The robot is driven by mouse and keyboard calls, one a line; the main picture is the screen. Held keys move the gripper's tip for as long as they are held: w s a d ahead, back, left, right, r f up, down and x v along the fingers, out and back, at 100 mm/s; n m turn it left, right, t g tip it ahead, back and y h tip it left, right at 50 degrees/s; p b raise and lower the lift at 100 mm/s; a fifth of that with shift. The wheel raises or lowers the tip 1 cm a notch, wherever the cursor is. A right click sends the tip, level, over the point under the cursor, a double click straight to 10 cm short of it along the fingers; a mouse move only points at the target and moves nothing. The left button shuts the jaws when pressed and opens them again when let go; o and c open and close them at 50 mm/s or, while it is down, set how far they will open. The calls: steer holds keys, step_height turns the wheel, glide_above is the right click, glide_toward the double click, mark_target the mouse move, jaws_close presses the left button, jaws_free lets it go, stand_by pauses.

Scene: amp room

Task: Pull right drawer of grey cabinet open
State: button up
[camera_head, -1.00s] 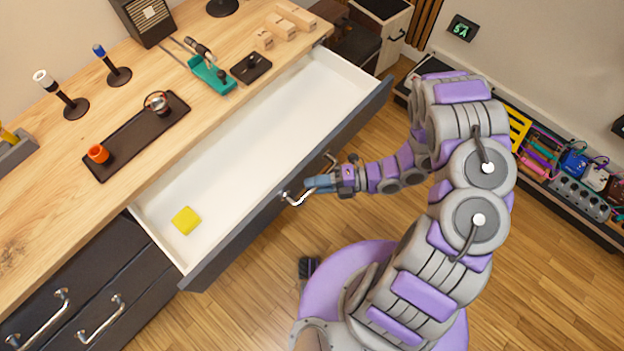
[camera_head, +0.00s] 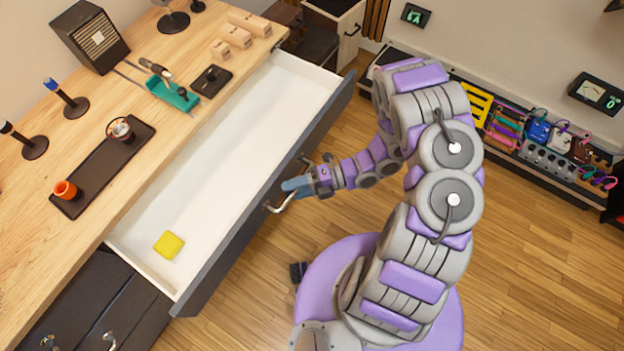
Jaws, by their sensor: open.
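The right drawer (camera_head: 225,239) of the dark grey cabinet (camera_head: 85,287) stands well out from under the wooden top. Its white inside (camera_head: 215,165) is exposed and holds a yellow block (camera_head: 168,246) near the left end. A silver handle (camera_head: 281,203) is on its front. My gripper (camera_head: 290,188) is at the drawer front beside the handle, with its blue fingers close to the bar. From this angle I cannot tell whether the fingers touch the handle or surround it; the gap between them is hidden.
The wooden top holds a black tray (camera_head: 103,165) with an orange cup (camera_head: 65,190), a teal tool (camera_head: 173,95) and wooden blocks (camera_head: 236,37). A pedal board (camera_head: 545,150) lies along the right wall. Wooden floor (camera_head: 540,265) is clear right of my base.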

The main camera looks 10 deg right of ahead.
steer(key=w+d+r+p, duration=0.1)
steer(key=d+r, duration=0.1)
steer(key=d, duration=1.5)
steer(key=shift+w+d+r, duration=0.15)
steer(key=shift+w, duration=0.15)
